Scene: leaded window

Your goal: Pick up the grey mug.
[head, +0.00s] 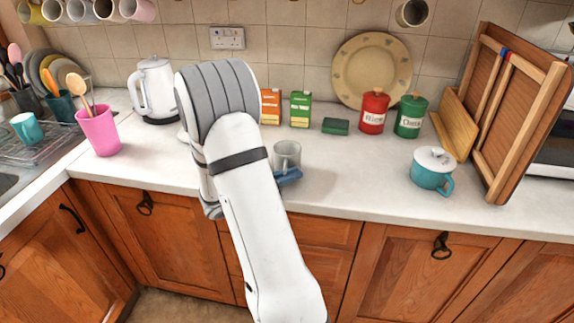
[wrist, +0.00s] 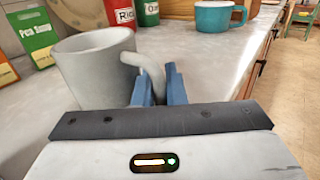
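The grey mug (head: 287,154) is upright at the front of the white counter, just right of my arm. In the wrist view the mug (wrist: 95,72) stands left of my gripper (wrist: 160,88), with its handle pointing toward the right. The two blue fingers are close together with the handle between them, and they appear to press on it from both sides. In the head view the blue fingers of my gripper (head: 289,178) show low beside the mug. The mug's base is hidden in the wrist view, and I cannot tell whether it touches the counter.
A teal lidded mug (head: 431,172) stands to the right. Red (head: 373,112) and green (head: 410,117) canisters, small cartons (head: 300,109) and a plate (head: 348,62) are behind. A pink cup (head: 99,131) and a kettle (head: 154,92) are left. The counter right of the mug is clear.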

